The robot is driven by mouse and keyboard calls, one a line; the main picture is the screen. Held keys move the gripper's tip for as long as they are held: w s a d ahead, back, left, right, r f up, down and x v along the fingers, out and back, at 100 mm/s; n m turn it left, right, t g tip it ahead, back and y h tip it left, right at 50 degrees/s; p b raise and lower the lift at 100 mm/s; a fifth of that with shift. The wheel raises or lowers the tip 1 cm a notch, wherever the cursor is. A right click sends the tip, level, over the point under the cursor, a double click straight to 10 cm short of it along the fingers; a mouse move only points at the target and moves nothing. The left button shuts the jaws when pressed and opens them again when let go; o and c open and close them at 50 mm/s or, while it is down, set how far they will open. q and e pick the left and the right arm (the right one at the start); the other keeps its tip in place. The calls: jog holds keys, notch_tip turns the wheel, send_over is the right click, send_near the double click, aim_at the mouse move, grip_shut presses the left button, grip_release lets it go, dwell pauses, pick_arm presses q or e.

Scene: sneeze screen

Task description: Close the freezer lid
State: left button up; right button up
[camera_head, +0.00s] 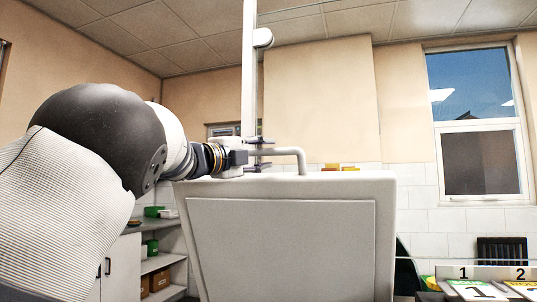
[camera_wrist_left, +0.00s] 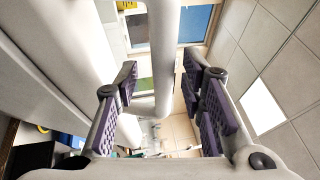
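The freezer lid (camera_head: 285,245) is a pale grey panel with an inset face, standing raised in the middle of the head view. A bent tubular handle (camera_head: 300,160) rises from its top edge; the bar also shows in the left wrist view (camera_wrist_left: 165,40). My left gripper (camera_head: 263,153) is at the handle's left end, with one finger above and one below the bar. In the left wrist view its purple-padded fingers (camera_wrist_left: 160,65) are spread to either side of the bar, with gaps showing. The freezer body is not clearly visible. My right gripper is not in view.
A tall pale post (camera_head: 249,70) stands by the gripper. Shelves (camera_head: 160,262) with green and brown items are at the lower left. A counter with numbered cards (camera_head: 490,288) is at the lower right. A window (camera_head: 480,130) is in the right wall.

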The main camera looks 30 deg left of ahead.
pick_arm(q)
jog(key=shift+x, duration=0.85)
jog(key=shift+r, duration=0.1)
grip_shut()
